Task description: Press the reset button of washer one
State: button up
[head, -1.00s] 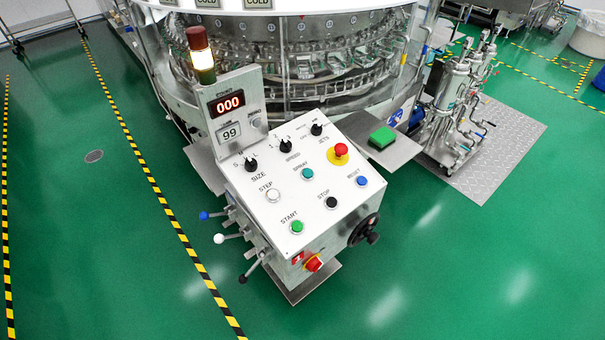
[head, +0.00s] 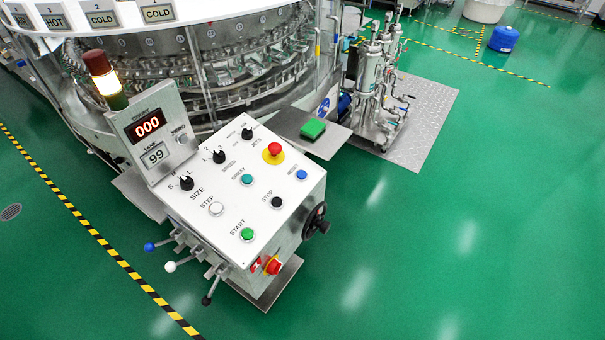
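The washer's control panel (head: 232,225) is a white sloped box in the middle of the head view. The blue reset button (head: 301,175) sits near the panel's right edge, under its RESET label. A black STOP button (head: 277,202) and a green START button (head: 247,234) lie to its lower left. A red emergency stop (head: 274,149) on a yellow disc is to its upper left. The washer (head: 215,60) stands behind the panel. My gripper is not in view.
Levers (head: 172,266) stick out at the panel's lower left, and a black handwheel (head: 315,221) at its right side. A green pad (head: 313,128) lies on a metal shelf. Pumps and pipes (head: 378,80) stand on a plate behind. The green floor (head: 440,240) at right is clear.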

aim_at(301, 175)
jog(key=i+l, duration=0.25)
jog(key=i, duration=0.15)
jog(key=i+l, duration=0.3)
jog(key=i, duration=0.1)
